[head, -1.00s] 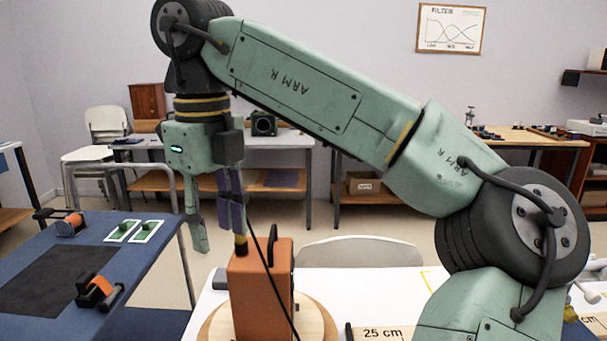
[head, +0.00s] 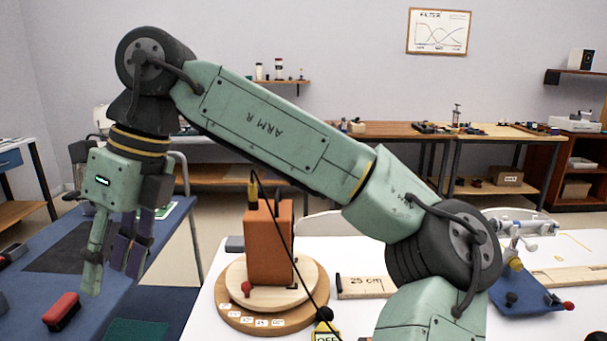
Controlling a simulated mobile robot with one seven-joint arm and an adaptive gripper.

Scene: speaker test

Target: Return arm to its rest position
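My green arm (head: 265,130) reaches across the view from the lower right to the upper left, then bends down at the wrist. My gripper (head: 112,268) hangs at the left, fingers pointing down, with a gap between them and nothing seen in it. In the picture it lies in front of the blue table. The orange speaker box (head: 268,248) stands upright on a round wooden turntable (head: 236,312), well to the right of the gripper and apart from it. A black cable with a yellow-banded plug (head: 253,190) is at the speaker's top.
A 25 cm wooden rule (head: 366,287) lies on the white table (head: 370,319) right of the turntable. A blue-based stand (head: 528,296) is farther right. A red and black block (head: 62,312) lies on the blue table (head: 130,316) near the gripper. Benches line the back wall.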

